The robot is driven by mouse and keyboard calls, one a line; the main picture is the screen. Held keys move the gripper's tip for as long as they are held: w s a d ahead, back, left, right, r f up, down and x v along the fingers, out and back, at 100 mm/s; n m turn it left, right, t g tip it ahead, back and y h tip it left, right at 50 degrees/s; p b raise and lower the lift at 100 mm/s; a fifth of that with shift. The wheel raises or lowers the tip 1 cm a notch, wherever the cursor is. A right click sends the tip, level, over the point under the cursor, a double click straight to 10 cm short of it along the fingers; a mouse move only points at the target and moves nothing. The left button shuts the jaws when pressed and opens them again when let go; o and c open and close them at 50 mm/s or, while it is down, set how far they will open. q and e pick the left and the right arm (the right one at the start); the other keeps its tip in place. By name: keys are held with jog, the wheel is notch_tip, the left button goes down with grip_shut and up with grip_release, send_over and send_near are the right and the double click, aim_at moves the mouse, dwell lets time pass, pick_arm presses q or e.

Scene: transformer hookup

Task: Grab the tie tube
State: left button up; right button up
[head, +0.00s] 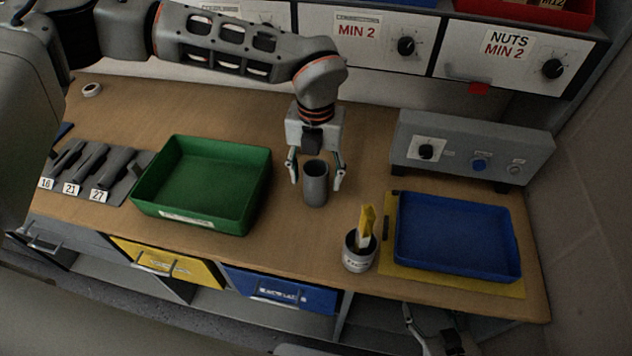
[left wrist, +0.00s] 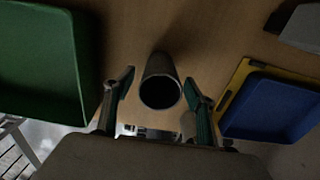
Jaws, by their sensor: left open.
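A grey open-topped tube (head: 316,186) stands upright on the wooden table, to the right of the green tray. It is the likely tie tube. In the left wrist view the tube (left wrist: 160,82) shows its dark round mouth. My left gripper (head: 316,181) points down at it, open, with one finger on each side. In the left wrist view the gripper (left wrist: 159,77) shows gaps between both fingers and the tube.
A green tray (head: 150,204) is to the left and a blue tray (head: 460,272) on a yellow mat (head: 391,262) to the right. A grey control box (head: 470,150) stands behind the blue tray. Drawers (head: 370,38) hang over the back. Table around the tube is clear.

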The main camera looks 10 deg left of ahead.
pick_arm(q)
jog(key=shift+w+f, duration=0.1)
jog(key=shift+f, duration=1)
jog(key=c, duration=1.1)
jog(key=shift+r, duration=0.15)
